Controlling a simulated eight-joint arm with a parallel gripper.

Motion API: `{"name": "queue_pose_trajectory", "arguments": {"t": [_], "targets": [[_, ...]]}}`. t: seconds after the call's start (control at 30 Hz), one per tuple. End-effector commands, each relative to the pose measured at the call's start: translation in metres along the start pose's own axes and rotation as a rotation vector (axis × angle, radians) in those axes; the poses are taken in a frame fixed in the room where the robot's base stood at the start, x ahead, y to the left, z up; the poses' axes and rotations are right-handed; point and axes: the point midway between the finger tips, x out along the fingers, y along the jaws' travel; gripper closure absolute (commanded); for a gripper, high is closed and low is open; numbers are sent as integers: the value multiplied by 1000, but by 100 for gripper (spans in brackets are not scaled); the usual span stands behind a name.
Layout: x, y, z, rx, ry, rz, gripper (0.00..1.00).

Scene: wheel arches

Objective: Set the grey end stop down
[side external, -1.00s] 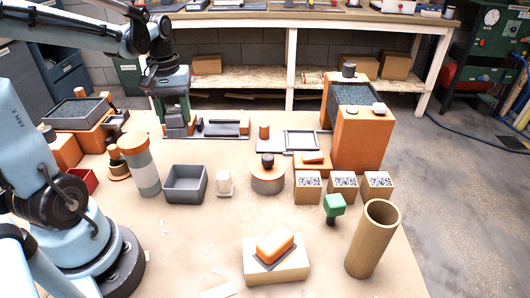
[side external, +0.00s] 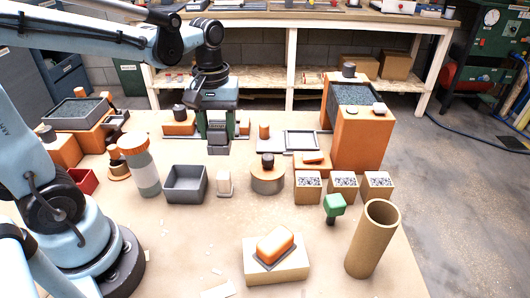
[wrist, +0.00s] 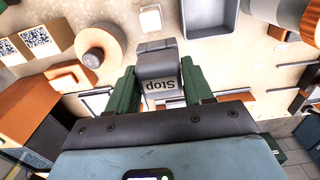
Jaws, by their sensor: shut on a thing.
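The grey end stop (side external: 217,148) is between the green fingers of my gripper (side external: 218,134), over the dark rail area at the back of the table. In the wrist view the end stop (wrist: 160,66) shows the word "Stop" on one face, and a green finger stands on each side of it. My gripper (wrist: 159,78) is shut on it. The side view does not show clearly whether its underside touches the surface below. The fingers and wrist hide part of the rail behind it.
An orange block with a dark knob (side external: 180,124) stands left of my gripper. A grey open bin (side external: 186,183) and a small white piece (side external: 224,184) stand in front. A grey frame (side external: 302,142) and a tall orange block (side external: 362,140) are to the right.

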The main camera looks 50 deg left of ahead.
Motion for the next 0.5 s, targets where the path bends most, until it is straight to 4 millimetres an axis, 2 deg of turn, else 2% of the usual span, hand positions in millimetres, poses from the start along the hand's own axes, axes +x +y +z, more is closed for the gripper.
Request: {"name": "queue_pose_trajectory", "arguments": {"t": [0.3, 0.5], "targets": [[40, -40, -55, -7, 0, 0, 81], [56, -55, -76, -3, 0, 0, 81]]}}
